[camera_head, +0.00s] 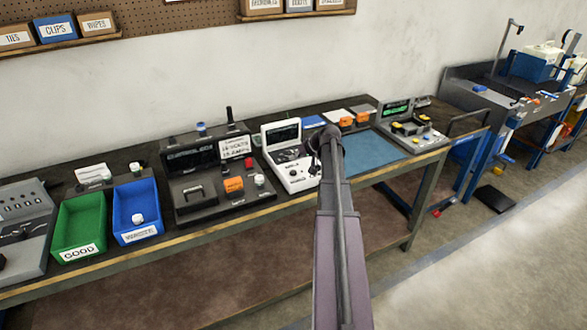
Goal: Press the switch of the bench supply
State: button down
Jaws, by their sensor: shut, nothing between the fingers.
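The bench supply appears to be the white unit (290,157) with a dark display, knobs and small controls, standing upright on the long workbench (215,243). Its switch is too small to make out. My gripper (321,158) is the small dark end of my arm, just at the right edge of the white unit. It is shut and holds nothing. It overlaps the unit's right side in this view, and I cannot tell whether it touches it.
A black test station (205,190) with an orange block stands left of the white unit. Further left are a blue bin (137,210) and a green bin (80,222). A blue mat (372,152) lies to the right, with another instrument (405,125) beyond it.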

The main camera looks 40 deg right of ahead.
jog(key=shift+r+p, duration=0.7)
jog(key=shift+r, duration=0.25)
jog(key=s+a+f+n+g, duration=0.1)
jog(key=s+a+f+g, duration=0.1)
jog(key=a, duration=1.1)
jog(key=s+a+f+n+g, duration=0.1)
jog(key=a+f+g, duration=0.15)
jog(key=a, duration=0.95)
jog(key=s+a+n+g+h, duration=0.1)
jog(key=s+a+g, duration=0.1)
jog(key=s+a, duration=0.4)
jog(key=s+a+f+n+g+h, duration=0.1)
jog(key=s+a+g+h, duration=0.1)
jog(key=s+a, duration=0.5)
jog(key=a, duration=0.6)
jog(key=shift+s+a+n, duration=0.25)
jog(key=shift+a+n, duration=0.05)
jog(key=shift+f, duration=0.1)
